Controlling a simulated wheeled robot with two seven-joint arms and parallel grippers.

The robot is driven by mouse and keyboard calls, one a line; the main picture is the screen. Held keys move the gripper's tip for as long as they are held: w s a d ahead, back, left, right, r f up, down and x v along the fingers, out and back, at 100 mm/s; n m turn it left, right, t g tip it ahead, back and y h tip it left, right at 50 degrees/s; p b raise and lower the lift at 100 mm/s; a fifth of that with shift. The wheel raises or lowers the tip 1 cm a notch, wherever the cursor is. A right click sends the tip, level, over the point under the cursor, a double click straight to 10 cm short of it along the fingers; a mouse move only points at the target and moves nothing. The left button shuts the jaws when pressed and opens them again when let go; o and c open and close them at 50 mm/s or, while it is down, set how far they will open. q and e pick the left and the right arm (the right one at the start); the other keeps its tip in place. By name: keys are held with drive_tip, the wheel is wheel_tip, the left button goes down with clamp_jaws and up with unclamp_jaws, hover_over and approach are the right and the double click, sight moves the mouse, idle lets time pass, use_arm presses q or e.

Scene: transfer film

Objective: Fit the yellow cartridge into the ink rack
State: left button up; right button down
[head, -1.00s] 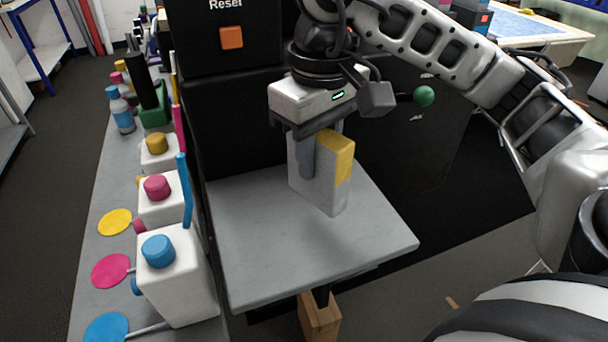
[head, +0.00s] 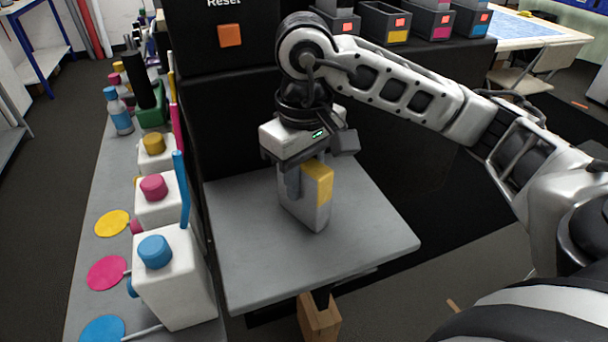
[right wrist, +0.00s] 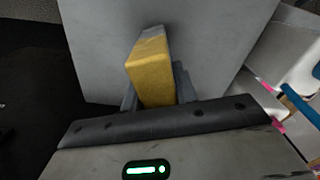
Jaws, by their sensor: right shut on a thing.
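The yellow cartridge (head: 317,183) is a grey-white box with a yellow top corner. It is upright in my right gripper (head: 301,182), which is shut on its upper part over the grey shelf (head: 250,255). I cannot tell whether its bottom touches the shelf. In the right wrist view the cartridge's yellow end (right wrist: 152,78) sticks out between the fingers, with the shelf (right wrist: 215,35) behind. The ink rack (head: 385,22) appears to be the row of dark bays at the top, with yellow, magenta and cyan labels. My left gripper is out of view.
A dark cabinet with an orange button (head: 229,35) stands behind the shelf. The shelf's front is clear.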

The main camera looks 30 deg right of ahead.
drive_tip(key=c, duration=1.1)
unclamp_jaws()
drive_tip(key=shift+r+p, duration=0.1)
drive_tip(key=shift+p, duration=0.2)
